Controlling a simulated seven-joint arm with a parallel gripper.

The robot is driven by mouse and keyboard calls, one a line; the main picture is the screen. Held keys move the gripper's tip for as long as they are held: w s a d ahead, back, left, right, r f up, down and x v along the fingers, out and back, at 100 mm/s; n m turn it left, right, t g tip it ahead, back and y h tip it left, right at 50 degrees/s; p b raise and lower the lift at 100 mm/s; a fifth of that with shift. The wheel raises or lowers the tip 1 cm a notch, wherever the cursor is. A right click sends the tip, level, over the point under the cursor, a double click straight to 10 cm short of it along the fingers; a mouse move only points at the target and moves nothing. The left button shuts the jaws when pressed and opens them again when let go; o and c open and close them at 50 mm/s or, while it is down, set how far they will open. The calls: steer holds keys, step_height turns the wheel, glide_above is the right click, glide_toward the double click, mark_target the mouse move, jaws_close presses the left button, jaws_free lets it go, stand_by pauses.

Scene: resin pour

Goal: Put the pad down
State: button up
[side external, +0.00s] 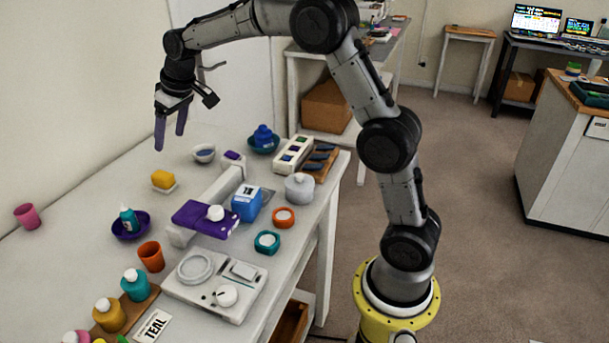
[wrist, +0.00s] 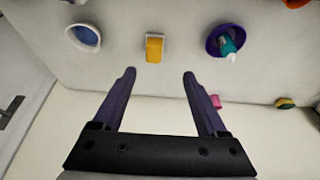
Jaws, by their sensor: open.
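A yellow block, which looks like the pad (side external: 163,179), rests on a small white dish (side external: 170,188) on the table. It also shows in the wrist view (wrist: 154,48), at the top centre, beyond the fingertips. My gripper (side external: 170,140) is open and empty, raised above the table over the back left part, above the pad and apart from it. In the wrist view the two fingers (wrist: 160,74) stand wide apart with nothing between them.
A purple bowl (side external: 144,227) with a teal bottle (side external: 129,219) and a grey-white bowl (side external: 204,154) flank the pad. A pink cup (side external: 27,215) stands at left. A purple-topped device (side external: 207,219) and a white scale (side external: 192,295) stand nearer. Bare table surrounds the dish.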

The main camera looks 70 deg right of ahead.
steer(key=s+a+r, duration=0.2)
steer(key=s+r, duration=0.1)
steer(key=s, duration=0.4)
steer(key=s+a+r, duration=0.1)
steer(key=s+r, duration=0.2)
steer(key=s, duration=0.3)
steer(key=s+a+f, duration=0.1)
steer(key=s+f, duration=0.1)
steer(key=s, duration=1)
steer(key=s+a+f+t, duration=0.1)
steer(key=s+a+f, duration=0.1)
steer(key=s, duration=1.1)
steer(key=shift+f, duration=0.6)
